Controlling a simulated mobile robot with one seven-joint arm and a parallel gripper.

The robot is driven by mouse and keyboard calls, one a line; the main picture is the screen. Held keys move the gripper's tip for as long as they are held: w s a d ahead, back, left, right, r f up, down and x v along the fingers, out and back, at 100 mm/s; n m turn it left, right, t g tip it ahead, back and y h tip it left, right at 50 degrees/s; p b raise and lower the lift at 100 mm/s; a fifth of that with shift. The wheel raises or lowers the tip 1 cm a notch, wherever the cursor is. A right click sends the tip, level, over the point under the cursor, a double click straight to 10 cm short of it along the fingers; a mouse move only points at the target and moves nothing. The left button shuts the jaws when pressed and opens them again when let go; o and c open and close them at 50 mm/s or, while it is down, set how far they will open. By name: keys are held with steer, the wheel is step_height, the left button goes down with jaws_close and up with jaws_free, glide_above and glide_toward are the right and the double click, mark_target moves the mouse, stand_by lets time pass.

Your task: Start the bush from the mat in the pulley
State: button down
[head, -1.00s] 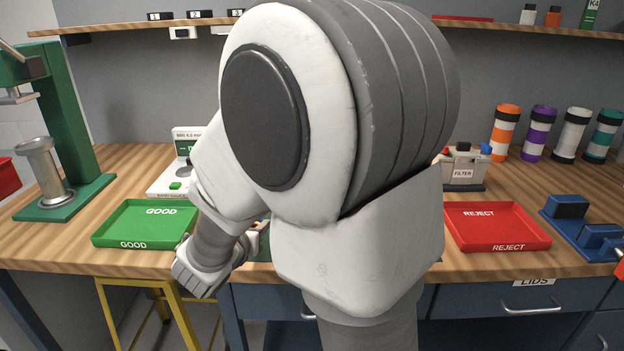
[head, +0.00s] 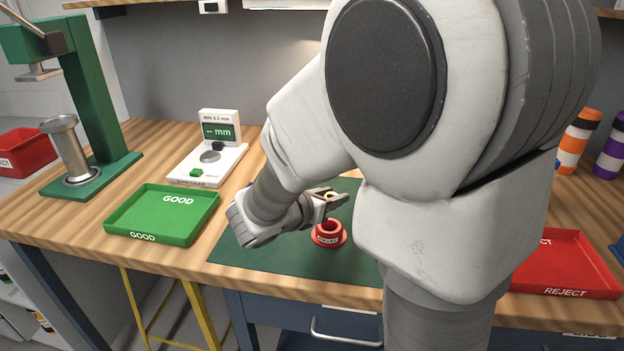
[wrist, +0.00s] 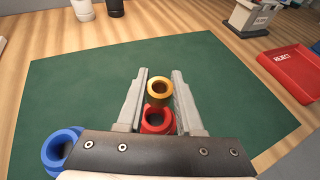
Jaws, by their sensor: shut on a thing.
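The brass bush (wrist: 159,91) is a small gold ring between the fingers of my gripper (wrist: 160,77) in the wrist view. My gripper is shut on it and holds it up off the mat. In the head view my gripper (head: 333,198) shows above the green mat (head: 265,250), with the bush small between the jaws. The red pulley (head: 329,234) sits on the mat below the gripper, its bore facing up. In the wrist view the bush overlaps the far rim of the pulley (wrist: 156,122); the two look apart.
A blue ring-shaped part (wrist: 62,148) lies at the left of the wrist view, partly hidden by my gripper. A green GOOD tray (head: 160,215) and a gauge (head: 208,155) stand left. A red REJECT tray (head: 570,262) is right. A green press (head: 95,110) stands far left.

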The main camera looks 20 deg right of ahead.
mark_target(331, 219)
steer(key=shift+a, duration=0.1)
stand_by(0.3)
steer(key=shift+f+b, duration=1.95)
steer(key=shift+f, duration=0.2)
steer(key=shift+f+b, duration=0.8)
steer(key=shift+c, duration=2.4)
jaws_free()
steer(key=p+v, duration=0.4)
steer(key=v, duration=1.3)
steer(key=shift+a+p, duration=0.15)
steer(key=shift+p, duration=0.2)
steer(key=shift+s+r, duration=0.15)
